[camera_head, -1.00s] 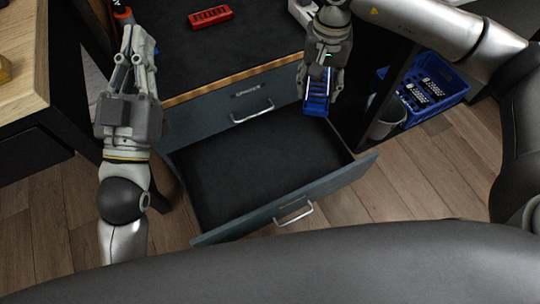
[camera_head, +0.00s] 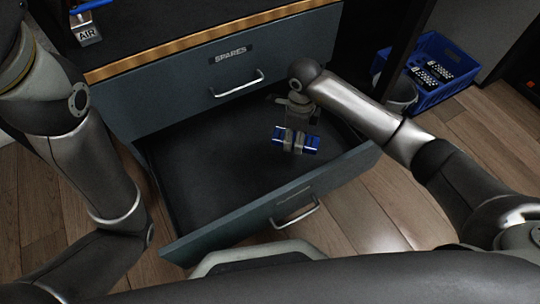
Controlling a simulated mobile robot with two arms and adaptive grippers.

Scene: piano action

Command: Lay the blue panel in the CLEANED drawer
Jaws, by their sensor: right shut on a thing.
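My right gripper (camera_head: 295,138) points down over the open lower drawer (camera_head: 205,185). It is shut on the blue panel (camera_head: 311,142), whose blue ends show on both sides of the fingers. The panel is over the drawer's right half; I cannot tell whether it touches the dark floor. The drawer looks otherwise empty. The label on its front is too faint to read. My left arm enters at the left, but its gripper is out of view.
The closed upper drawer (camera_head: 150,100) is labelled SPARES. A blue and metal item marked AIR (camera_head: 88,36) is at the upper left.

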